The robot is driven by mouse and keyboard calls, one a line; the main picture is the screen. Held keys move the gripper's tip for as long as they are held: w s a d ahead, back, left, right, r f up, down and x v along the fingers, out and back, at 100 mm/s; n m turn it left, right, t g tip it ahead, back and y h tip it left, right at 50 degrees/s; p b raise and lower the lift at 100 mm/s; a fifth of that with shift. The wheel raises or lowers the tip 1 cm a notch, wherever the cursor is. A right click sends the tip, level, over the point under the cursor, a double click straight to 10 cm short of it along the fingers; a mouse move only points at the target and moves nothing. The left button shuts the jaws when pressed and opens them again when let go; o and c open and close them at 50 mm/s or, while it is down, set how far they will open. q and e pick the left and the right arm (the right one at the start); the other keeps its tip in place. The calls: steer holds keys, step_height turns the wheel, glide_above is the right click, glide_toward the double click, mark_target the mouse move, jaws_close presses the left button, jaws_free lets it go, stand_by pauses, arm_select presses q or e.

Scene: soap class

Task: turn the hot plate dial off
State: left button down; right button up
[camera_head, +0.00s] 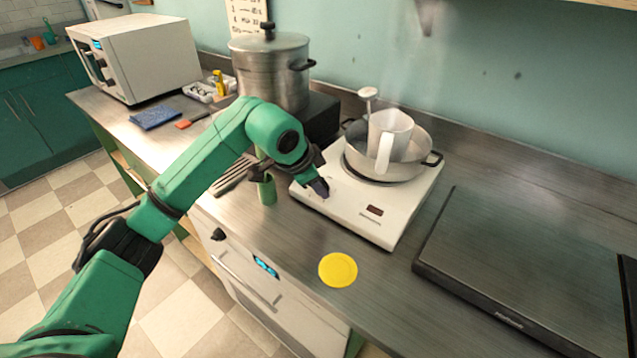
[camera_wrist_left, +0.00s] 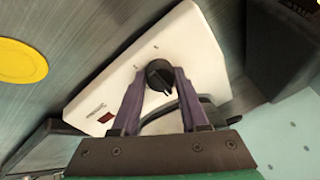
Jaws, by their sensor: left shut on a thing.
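The white hot plate (camera_head: 353,206) stands on the counter in the head view, with a metal pan (camera_head: 418,158) on its burner. A white pitcher (camera_head: 390,135) sits in the pan. In the left wrist view the black dial (camera_wrist_left: 159,75) is on the white hot plate (camera_wrist_left: 185,40), between the fingertips of my left gripper (camera_wrist_left: 155,78). The gripper is shut on the dial. In the head view the left gripper (camera_head: 320,188) is at the hot plate's near left corner and hides the dial. My right gripper is in neither view.
A yellow disc (camera_head: 338,269) lies on the counter in front of the hot plate. A dark flat appliance (camera_head: 530,265) is to the right. A large pot (camera_head: 270,72) stands behind my left arm.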

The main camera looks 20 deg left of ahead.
arm_select(q)
steer(key=shift+r, duration=0.15)
steer(key=shift+c, duration=2.1)
jaws_free()
steer(key=b+v, duration=0.1)
steer(key=v, duration=1.3)
steer(key=shift+r, duration=0.2)
